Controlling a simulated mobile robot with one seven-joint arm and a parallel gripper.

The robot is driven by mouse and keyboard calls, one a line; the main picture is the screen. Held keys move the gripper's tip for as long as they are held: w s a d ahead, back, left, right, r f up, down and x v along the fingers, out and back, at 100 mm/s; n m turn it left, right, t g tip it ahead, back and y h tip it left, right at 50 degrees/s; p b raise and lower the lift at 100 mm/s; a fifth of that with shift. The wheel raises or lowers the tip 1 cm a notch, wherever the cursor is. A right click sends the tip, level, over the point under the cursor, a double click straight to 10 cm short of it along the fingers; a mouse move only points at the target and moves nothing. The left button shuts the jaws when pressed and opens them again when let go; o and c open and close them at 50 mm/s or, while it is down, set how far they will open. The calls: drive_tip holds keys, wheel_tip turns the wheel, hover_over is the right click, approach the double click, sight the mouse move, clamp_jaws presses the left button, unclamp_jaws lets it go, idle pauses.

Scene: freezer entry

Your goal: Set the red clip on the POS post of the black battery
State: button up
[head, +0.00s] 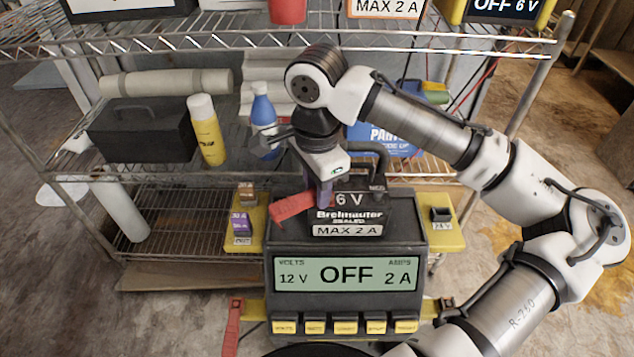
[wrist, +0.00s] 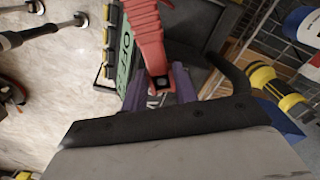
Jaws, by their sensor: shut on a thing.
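The black battery (head: 345,216) sits on top of a grey charger, with "6 V" and "MAX 2 A" labels on its front. A NEG label (head: 377,187) shows at its right top. The POS post is not clearly visible; my gripper and the clip cover the left top. My gripper (head: 323,196) points down at that left part, its purple fingers shut on the red clip (head: 291,207). The clip sticks out left, slightly tilted. In the wrist view the ribbed red clip (wrist: 147,38) lies between the fingers (wrist: 160,85), with a dark opening at its near end. Contact with a post cannot be told.
The charger display (head: 346,274) reads 12 V, OFF, 2 A, above several yellow buttons. Yellow side ledges hold small blocks (head: 243,217) and a black piece (head: 440,214). A red piece (head: 232,326) hangs lower left. Shelves behind hold a yellow spray can (head: 207,135) and blue bottle (head: 263,107).

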drive_tip(key=shift+f, duration=0.15)
drive_tip(key=o, duration=1.1)
wheel_tip(320, 180, up, 14)
drive_tip(key=p, duration=0.2)
drive_tip(key=shift+p, duration=0.35)
